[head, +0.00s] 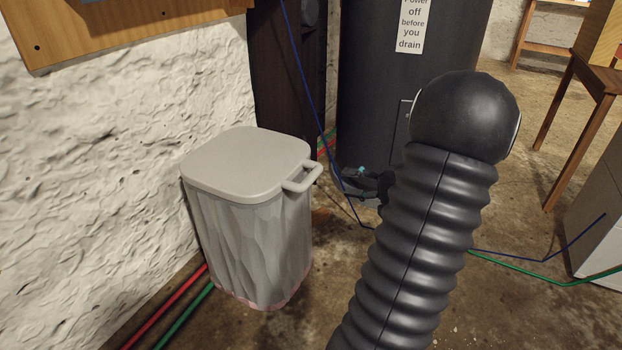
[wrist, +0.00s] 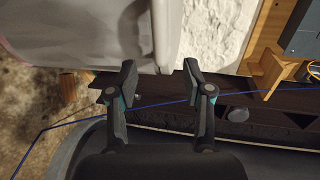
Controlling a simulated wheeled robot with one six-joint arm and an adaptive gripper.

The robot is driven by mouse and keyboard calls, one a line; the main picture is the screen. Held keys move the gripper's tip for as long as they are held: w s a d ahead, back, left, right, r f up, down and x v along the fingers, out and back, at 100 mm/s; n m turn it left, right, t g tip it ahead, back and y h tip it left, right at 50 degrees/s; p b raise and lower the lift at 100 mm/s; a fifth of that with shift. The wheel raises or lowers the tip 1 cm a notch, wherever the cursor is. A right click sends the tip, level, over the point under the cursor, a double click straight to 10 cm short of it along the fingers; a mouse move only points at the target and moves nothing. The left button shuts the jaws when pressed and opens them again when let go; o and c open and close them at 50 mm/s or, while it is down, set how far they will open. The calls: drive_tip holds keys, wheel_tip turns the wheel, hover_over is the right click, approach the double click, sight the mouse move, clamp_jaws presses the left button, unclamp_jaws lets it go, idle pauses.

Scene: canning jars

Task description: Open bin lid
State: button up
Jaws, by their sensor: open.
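A grey bin (head: 255,235) with faceted sides stands against the white stone wall. Its flat grey lid (head: 245,160) is closed, and a loop handle (head: 308,178) sticks out from the lid's right side. My gripper (head: 365,180) is to the right of the handle and apart from it, partly hidden behind my arm in the head view. In the wrist view my gripper (wrist: 160,75) has its two fingers spread and nothing between them. The bin (wrist: 80,30) fills the upper left there, its edge just beyond the fingertips. I cannot make out the handle there.
A dark tank (head: 380,100) stands behind my gripper. A blue cable (head: 325,150) hangs down beside the bin. Red and green hoses (head: 190,300) run along the wall's foot. A wooden table (head: 585,85) is at the right. Bare floor lies in front of the bin.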

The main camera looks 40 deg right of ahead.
sight(315, 178)
drive_tip(key=x, duration=1.2)
drive_tip(key=shift+s+b, duration=0.1)
drive_tip(key=shift+b, duration=0.2)
drive_tip(key=shift+r, duration=0.1)
clamp_jaws()
